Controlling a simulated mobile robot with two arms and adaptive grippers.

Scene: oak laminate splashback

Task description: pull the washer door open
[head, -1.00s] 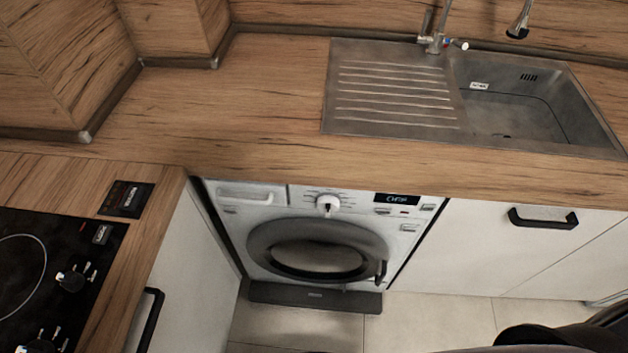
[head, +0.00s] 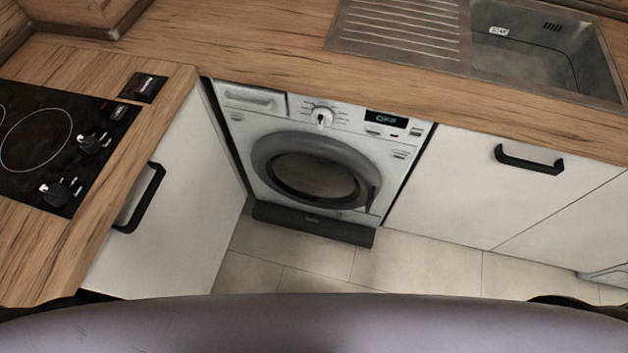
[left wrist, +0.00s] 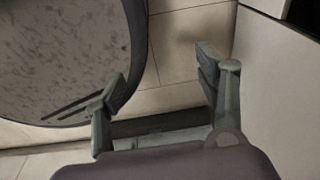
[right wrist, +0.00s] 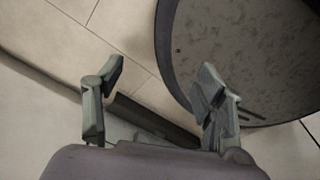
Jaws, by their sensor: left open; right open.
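The white washer (head: 246,99) stands under the counter in the middle of the head view. Its round door (head: 268,157) has a dark grey ring and a dark glass centre, and looks shut. A dark handle (head: 373,192) sits at the ring's lower right. My left gripper (left wrist: 158,88) is open in the left wrist view, with nothing between its fingers. My right gripper (right wrist: 160,84) is open and empty in the right wrist view. Both are above the tiled floor. Neither wrist view shows the washer door, and neither gripper is clearly seen in the head view.
A cabinet with a black handle (head: 140,198) and a hob (head: 40,140) stand left of the washer. A white cabinet with a black handle (head: 528,160) is on the right, below the sink (head: 530,60). Tiled floor (head: 420,265) in front of the washer is clear.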

